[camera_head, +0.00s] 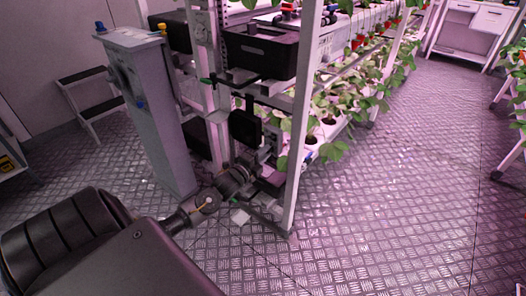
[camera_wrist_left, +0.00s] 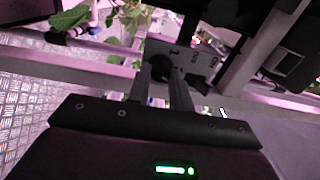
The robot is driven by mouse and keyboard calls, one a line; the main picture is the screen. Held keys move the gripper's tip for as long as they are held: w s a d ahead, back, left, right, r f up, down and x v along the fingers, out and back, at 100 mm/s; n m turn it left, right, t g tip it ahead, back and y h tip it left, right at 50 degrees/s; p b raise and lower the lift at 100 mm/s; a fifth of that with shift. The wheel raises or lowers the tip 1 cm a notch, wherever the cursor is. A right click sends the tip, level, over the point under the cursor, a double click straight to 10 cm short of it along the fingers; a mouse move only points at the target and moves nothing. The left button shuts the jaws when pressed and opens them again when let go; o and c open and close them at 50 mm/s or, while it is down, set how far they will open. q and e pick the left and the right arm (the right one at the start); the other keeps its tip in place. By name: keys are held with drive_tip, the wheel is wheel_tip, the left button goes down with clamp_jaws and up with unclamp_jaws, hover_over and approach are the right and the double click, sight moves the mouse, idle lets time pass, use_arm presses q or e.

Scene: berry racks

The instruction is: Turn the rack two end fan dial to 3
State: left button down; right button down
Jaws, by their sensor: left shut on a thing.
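The fan dial (camera_wrist_left: 160,67) is a small dark knob on a light grey plate (camera_wrist_left: 200,62) with dark markings, seen in the left wrist view. My left gripper (camera_wrist_left: 161,75) has its two fingers around the knob, one on each side, and is shut on it. The markings are too small and tilted to read, so the dial's setting cannot be told. In the head view my left gripper (camera_head: 264,158) reaches in low at the end of the near rack (camera_head: 304,110). The dial is hidden there. My right gripper is not in view.
A black crate (camera_head: 260,54) sits on the rack end above my gripper. A tall grey cabinet (camera_head: 150,120) stands to the left, with a step stool (camera_head: 88,80) behind it. Rack posts and plants are close by. The metal floor (camera_head: 390,200) to the right is clear.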

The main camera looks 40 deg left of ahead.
use_arm(q)
drive_tip(key=shift+m+p, duration=1.1)
drive_tip(key=shift+m, duration=2.4)
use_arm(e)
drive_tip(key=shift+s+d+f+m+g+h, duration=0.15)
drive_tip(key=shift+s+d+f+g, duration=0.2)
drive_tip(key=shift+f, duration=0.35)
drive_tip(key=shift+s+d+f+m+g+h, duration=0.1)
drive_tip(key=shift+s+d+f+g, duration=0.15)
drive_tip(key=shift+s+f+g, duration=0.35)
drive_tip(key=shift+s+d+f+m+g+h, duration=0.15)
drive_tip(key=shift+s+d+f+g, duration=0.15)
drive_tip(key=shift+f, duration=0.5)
use_arm(q)
drive_tip(key=shift+f, duration=0.1)
drive_tip(key=c, duration=1.3)
unclamp_jaws()
drive_tip(key=shift+o, duration=0.2)
drive_tip(key=shift+s, duration=0.1)
drive_tip(key=s+p, duration=0.1)
drive_tip(key=s, duration=0.9)
drive_tip(key=shift+s, duration=0.3)
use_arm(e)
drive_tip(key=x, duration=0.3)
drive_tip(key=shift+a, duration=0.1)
